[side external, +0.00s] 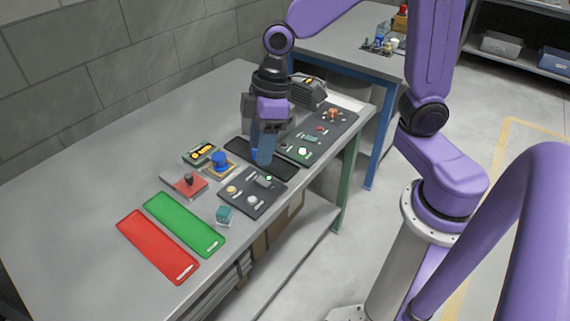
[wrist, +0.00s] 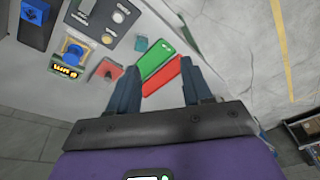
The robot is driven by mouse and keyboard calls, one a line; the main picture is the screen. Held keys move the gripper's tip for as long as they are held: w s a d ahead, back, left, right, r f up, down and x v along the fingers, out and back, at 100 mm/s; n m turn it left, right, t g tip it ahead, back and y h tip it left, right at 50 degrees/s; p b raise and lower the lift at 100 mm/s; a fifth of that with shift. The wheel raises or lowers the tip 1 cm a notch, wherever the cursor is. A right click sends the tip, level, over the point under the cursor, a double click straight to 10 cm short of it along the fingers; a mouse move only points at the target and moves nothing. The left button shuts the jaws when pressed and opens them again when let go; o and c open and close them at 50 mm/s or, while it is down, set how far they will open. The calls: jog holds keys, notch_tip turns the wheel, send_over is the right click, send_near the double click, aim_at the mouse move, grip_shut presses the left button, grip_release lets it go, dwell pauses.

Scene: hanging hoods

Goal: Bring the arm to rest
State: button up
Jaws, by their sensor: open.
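My gripper (side external: 264,150) is above the work table, over the dark mat (side external: 282,164), with its fingers pointing down. In the wrist view the two fingers of my gripper (wrist: 162,82) stand wide apart, and nothing is held between them. The purple arm reaches in from the right to hold it there. Whether the fingertips touch anything below cannot be told. Part of the dark mat is hidden behind the gripper.
A red mat (side external: 157,247) and a green mat (side external: 184,226) lie at the near left. A blue-knobbed device (side external: 219,160), a red block (side external: 186,184), a teal cube (side external: 225,215) and a control panel (side external: 252,192) stand close by. The table's left part is bare.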

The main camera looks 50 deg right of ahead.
jog(key=s+d+n+h, duration=0.1)
jog(key=s+d, duration=0.3)
jog(key=s, duration=0.4)
jog(key=s+d+h, duration=0.1)
jog(key=s+d, duration=0.4)
jog(key=s, duration=0.4)
jog(key=shift+s+r+n+g, duration=0.2)
jog(key=shift+n+g, duration=0.1)
jog(key=shift+n, duration=0.1)
dwell(0.3)
